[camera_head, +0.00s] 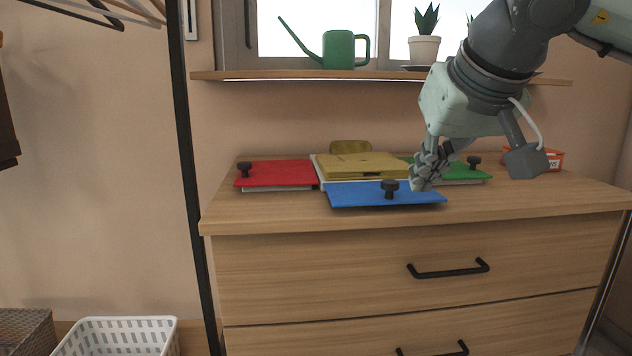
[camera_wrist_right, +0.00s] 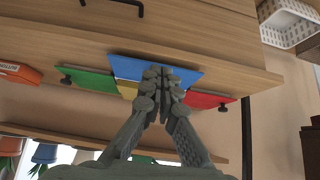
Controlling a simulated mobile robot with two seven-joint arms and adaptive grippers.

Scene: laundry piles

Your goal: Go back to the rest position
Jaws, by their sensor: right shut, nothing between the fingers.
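My right gripper (camera_head: 424,182) is shut and empty. In the head view it hangs above the dresser top, in front of the green board and by the right end of the blue board. In the right wrist view the gripper (camera_wrist_right: 164,72) shows its fingers together, with the blue board (camera_wrist_right: 185,62) behind them. Black knobs stand on the red, blue and green panels. My left gripper is not in view.
The wooden dresser (camera_head: 320,265) has black-handled drawers. A small orange box (camera_head: 556,158) stands at the back right. A shelf (camera_head: 300,76) above holds a green watering can (camera_head: 338,50) and a potted plant (camera_head: 424,48). A white basket (camera_head: 118,338) stands lower left. A black pole (camera_head: 187,150) rises left of the dresser.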

